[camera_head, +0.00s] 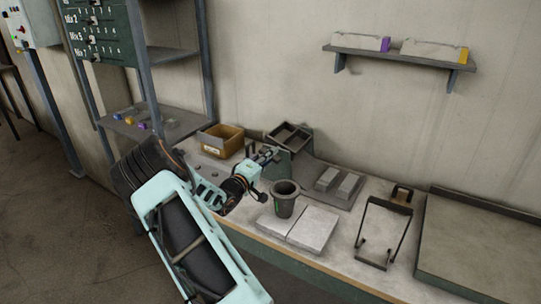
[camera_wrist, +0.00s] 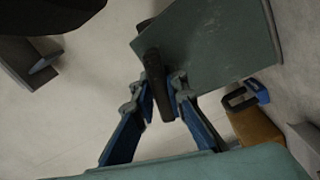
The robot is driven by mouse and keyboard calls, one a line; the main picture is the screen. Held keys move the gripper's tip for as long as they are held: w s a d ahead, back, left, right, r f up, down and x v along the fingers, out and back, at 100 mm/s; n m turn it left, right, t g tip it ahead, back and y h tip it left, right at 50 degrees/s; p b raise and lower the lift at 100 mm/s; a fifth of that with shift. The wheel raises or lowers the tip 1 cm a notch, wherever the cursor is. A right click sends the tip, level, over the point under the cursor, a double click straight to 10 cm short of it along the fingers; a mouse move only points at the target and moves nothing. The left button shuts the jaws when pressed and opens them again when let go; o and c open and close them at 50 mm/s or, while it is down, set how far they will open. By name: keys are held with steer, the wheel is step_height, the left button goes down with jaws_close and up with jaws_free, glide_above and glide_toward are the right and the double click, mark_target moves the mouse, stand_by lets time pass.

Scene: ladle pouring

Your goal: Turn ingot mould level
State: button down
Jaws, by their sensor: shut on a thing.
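The ingot mould (camera_head: 289,136) is a dark, open rectangular box at the back of the bench, on a grey-green stand. Its open side faces up and toward the camera; I cannot tell its exact tilt. My gripper (camera_head: 268,154) is at the stand's left side, just below the mould. In the wrist view my gripper (camera_wrist: 163,100) is shut on a dark bar-like handle (camera_wrist: 153,66), in front of the stand's green plate (camera_wrist: 220,45). The fingers hide part of the handle. The mould's inside is not clear in the wrist view.
A yellow-brown box (camera_head: 221,140) stands left of the mould. A dark cup-like pot (camera_head: 285,200), pale slabs (camera_head: 312,229) and a tray with two grey bars (camera_head: 338,184) are to the right. A wire frame (camera_head: 383,233) stands farther right. A wall shelf (camera_head: 400,55) is above.

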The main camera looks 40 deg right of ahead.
stand_by(0.4)
steer(key=c, duration=1.9)
jaws_free()
steer(key=shift+c, duration=0.2)
steer(key=shift+a, duration=0.1)
steer(key=v, duration=1.2)
steer(key=shift+c, duration=0.2)
